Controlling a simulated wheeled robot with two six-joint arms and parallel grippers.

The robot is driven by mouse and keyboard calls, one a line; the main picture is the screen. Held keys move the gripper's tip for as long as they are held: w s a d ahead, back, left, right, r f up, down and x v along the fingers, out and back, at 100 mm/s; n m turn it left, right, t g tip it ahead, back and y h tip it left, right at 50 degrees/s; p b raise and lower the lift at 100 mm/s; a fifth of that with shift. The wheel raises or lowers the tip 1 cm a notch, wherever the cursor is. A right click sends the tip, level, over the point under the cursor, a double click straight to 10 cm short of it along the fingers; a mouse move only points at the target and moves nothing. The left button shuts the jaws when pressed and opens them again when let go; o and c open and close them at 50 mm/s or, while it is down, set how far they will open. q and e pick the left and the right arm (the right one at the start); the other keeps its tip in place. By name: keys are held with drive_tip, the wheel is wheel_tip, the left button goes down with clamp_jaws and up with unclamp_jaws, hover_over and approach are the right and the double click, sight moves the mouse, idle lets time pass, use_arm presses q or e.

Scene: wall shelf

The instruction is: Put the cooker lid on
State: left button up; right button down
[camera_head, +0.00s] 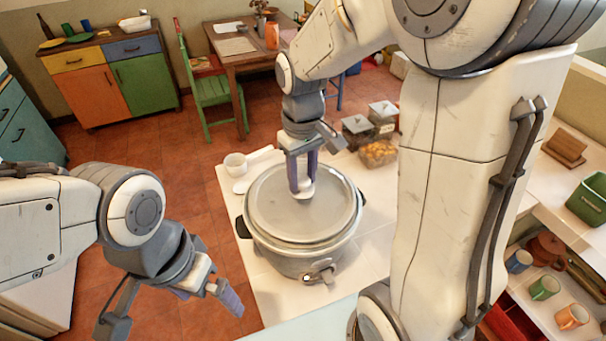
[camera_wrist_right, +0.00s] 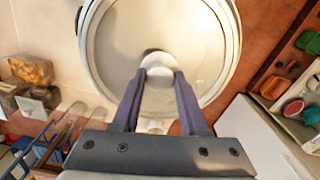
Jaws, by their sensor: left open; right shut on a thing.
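The cooker (camera_head: 300,262) is a grey round pot with a dark side handle and a front latch, standing on the white counter. Its lid (camera_head: 268,205) is a grey disc with a pale knob and lies over the cooker's top. I cannot tell whether it is fully seated. My right gripper (camera_head: 302,190) is above the lid, pointing down, its purple fingers shut on the knob. In the right wrist view the fingers flank the white knob (camera_wrist_right: 158,68) at the lid's middle (camera_wrist_right: 195,40). My left gripper (camera_head: 205,295) is open and empty, left of the counter, apart from the cooker.
A white cup (camera_head: 235,164) and a spoon (camera_head: 241,186) lie behind the cooker on the counter (camera_head: 262,285). Lidded glass jars (camera_head: 378,153) stand behind right. A shelf with several mugs (camera_head: 545,288) is at the right. My right arm covers part of the counter.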

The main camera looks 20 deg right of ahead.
idle(0.3)
drive_tip(key=shift+c, duration=1.8)
unclamp_jaws()
wheel_tip(320, 180, up, 10)
drive_tip(key=b, duration=0.1)
drive_tip(key=shift+r, duration=0.2)
